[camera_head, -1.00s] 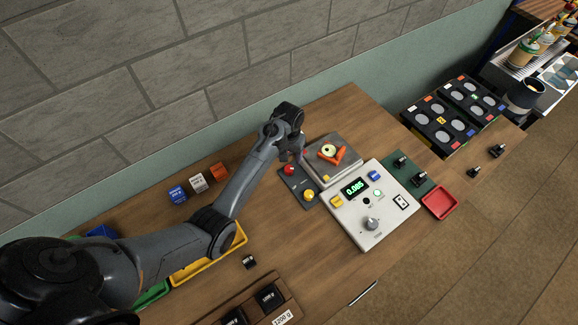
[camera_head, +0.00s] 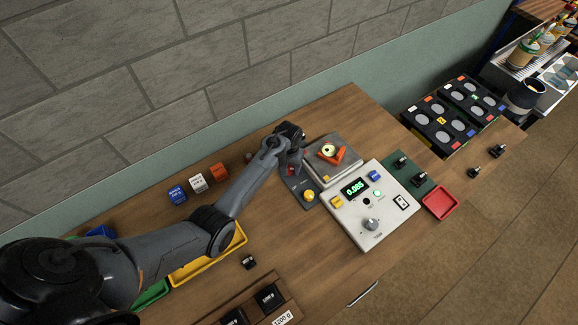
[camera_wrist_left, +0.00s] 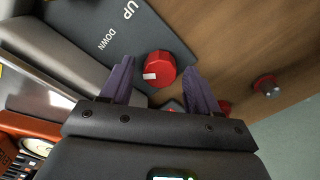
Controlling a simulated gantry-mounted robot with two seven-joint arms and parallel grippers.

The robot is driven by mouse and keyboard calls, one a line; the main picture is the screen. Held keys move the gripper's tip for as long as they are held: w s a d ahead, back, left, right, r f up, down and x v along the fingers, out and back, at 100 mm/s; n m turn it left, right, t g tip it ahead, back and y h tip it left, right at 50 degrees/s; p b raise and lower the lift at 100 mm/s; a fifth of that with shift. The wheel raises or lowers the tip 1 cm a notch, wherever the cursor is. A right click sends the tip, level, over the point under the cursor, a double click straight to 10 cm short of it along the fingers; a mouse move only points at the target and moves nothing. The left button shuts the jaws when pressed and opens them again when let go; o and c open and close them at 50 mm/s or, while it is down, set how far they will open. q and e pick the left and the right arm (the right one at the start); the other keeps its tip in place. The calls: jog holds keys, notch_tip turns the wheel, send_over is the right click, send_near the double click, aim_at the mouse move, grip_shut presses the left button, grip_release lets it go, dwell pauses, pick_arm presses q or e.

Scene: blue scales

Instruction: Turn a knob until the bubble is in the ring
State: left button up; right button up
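A dark panel (camera_head: 298,184) beside the scale carries a red knob (camera_wrist_left: 158,70) and a yellow knob (camera_head: 309,195). The wrist view shows the words UP and DOWN on the panel and a white mark on the red knob. My left gripper (camera_head: 291,166) is open over the red knob, its fingers (camera_wrist_left: 158,78) on either side of it; I cannot tell whether they touch it. In the head view the gripper partly hides this knob. A small round level (camera_head: 328,150) sits by an orange V-shaped piece on the grey platform (camera_head: 318,168). Its bubble is too small to make out.
The white scale console (camera_head: 364,235) with a green display (camera_head: 355,188) and a grey knob (camera_head: 370,224) stands at the right. Three coloured blocks (camera_head: 198,183) lie behind my arm. A red tray (camera_head: 440,202) is at the far right.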

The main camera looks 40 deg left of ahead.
pick_arm(q)
jog(key=c, duration=0.9)
jog(key=shift+r+n+p, duration=0.15)
jog(key=shift+n+p, duration=0.65)
jog(key=shift+p, duration=0.1)
jog(key=shift+n+p, duration=0.8)
jog(key=shift+n, duration=0.4)
jog(key=n+p, duration=0.1)
jog(key=n, duration=0.2)
jog(key=shift+n+p, duration=0.4)
jog(key=shift+n, duration=0.9)
jog(key=shift+f, duration=0.2)
